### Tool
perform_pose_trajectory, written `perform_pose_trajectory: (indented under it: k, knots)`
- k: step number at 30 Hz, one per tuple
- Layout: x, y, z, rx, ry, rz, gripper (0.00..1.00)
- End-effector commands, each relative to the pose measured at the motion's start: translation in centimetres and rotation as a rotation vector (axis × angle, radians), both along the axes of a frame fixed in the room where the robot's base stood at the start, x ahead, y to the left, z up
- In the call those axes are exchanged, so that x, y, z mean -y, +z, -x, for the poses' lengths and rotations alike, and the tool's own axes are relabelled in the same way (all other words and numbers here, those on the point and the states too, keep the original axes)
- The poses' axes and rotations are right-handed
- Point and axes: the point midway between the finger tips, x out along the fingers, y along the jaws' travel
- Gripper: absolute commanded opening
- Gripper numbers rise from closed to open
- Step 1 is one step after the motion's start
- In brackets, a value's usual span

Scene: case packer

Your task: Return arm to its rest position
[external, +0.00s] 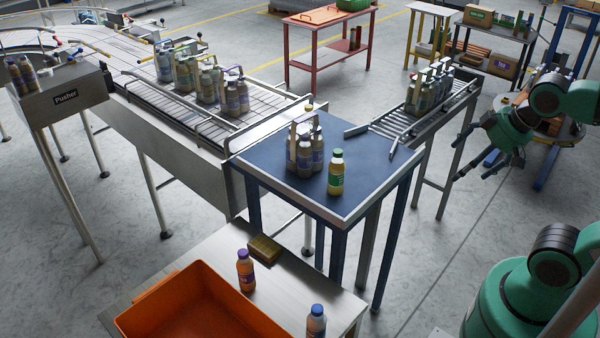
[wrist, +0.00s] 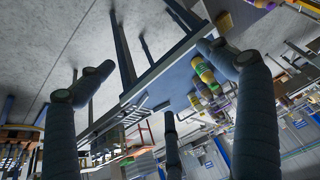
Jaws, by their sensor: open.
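My gripper (external: 463,156) is at the right of the external view, raised in the air to the right of the blue-topped table (external: 262,162). Its dark fingers are spread wide with nothing between them. In the wrist view the fingers of my gripper (wrist: 155,75) stand apart, and the tilted scene shows between and behind them. A green-capped bottle (external: 336,173) stands on the blue table beside a carrier pack of bottles (external: 305,150). In the wrist view a bottle (wrist: 204,70) shows close to the right finger, partly hidden by it.
A roller conveyor (external: 440,112) with another pack lies left of my gripper. Floor below my gripper is clear.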

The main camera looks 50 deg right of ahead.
Motion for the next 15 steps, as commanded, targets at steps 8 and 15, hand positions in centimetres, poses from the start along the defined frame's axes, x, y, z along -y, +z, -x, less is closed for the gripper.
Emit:
perform_pose_trajectory:
  k: [8,15]
  knots:
    - [0.19,-0.49,0.92,0.010,-0.001,0.003,0.92]
    - [0.18,-0.52,0.89,0.010,-0.001,0.003,0.92]
